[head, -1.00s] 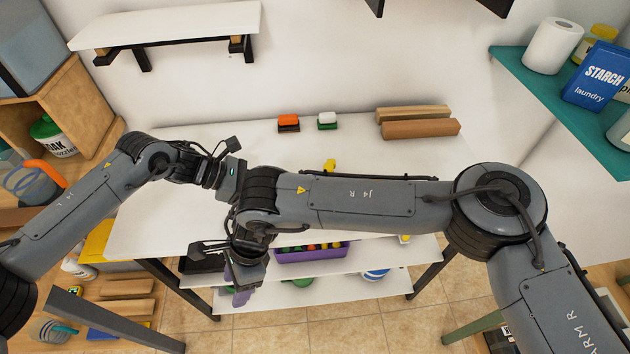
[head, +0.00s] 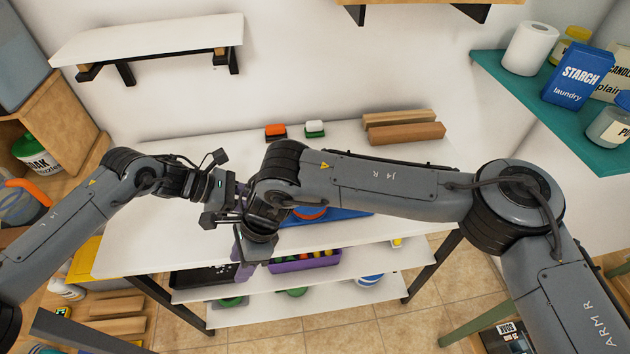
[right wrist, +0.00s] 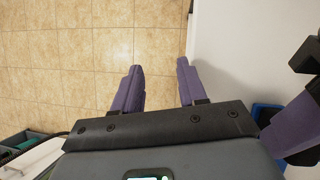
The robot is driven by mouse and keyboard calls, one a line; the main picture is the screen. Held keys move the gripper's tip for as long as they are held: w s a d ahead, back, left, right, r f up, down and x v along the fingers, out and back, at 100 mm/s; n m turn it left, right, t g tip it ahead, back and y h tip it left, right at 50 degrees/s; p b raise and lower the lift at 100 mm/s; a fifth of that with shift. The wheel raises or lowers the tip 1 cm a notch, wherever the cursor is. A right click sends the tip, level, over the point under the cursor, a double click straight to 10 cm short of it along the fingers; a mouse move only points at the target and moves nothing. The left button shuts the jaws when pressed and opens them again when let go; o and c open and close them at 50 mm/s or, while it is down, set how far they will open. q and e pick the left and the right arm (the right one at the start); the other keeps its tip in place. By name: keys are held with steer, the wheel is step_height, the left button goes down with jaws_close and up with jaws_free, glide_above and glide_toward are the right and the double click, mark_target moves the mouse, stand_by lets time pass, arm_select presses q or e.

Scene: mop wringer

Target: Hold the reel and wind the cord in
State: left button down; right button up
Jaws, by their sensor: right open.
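A blue flat object (head: 345,213) with a red-orange round part (head: 308,213) lies on the white table, mostly behind my right arm; I cannot tell whether it is the reel. No cord can be made out. My right gripper (right wrist: 158,82) is open and empty, its purple fingers over the tiled floor beside the white table edge. In the head view it is near the table's front edge, partly hidden by its own wrist. My left gripper's wrist (head: 207,187) is close to its left; the left jaws are hidden there. A purple finger (right wrist: 297,124) at the right wrist view's right edge appears to be the left gripper's.
An orange block (head: 276,130), a white-and-green block (head: 315,128) and wooden bars (head: 403,133) lie at the table's back. A purple bin (head: 305,262) of colored items sits on the shelf below. A teal shelf (head: 520,90) is at right.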

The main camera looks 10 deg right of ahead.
steer(key=w+d+r+m, duration=0.1)
steer(key=w+d+r, duration=0.1)
steer(key=w+d, duration=0.1)
steer(key=w+d+r+m+t, duration=0.1)
steer(key=w+d+r, duration=0.1)
steer(key=w+d, duration=0.1)
steer(key=w+d+r+m+t, duration=0.1)
steer(key=w+d+r, duration=0.1)
steer(key=w+d, duration=0.2)
steer(key=shift+d+r+m+y, duration=0.3)
steer(key=shift+d+y, duration=0.1)
steer(key=shift+d, duration=0.2)
steer(key=w+d+r+m+t, duration=0.1)
steer(key=w+d+r+m, duration=0.15)
steer(key=d, duration=0.35)
steer(key=w+d+r+m+t, duration=0.1)
steer(key=w+d+r, duration=0.15)
steer(key=d, duration=0.35)
steer(key=shift+n, duration=0.25)
steer(key=shift+x, duration=3.55)
steer(key=shift+w+a+r, duration=0.1)
steer(key=shift+w, duration=0.05)
steer(key=m+t, duration=0.1)
steer(key=m, duration=0.1)
steer(key=m+t+h, duration=0.1)
steer(key=shift+s+a+m, duration=0.15)
steer(key=shift+s+m, duration=0.1)
steer(key=shift+m, duration=0.15)
steer(key=m+t+h, duration=0.1)
steer(key=m, duration=0.2)
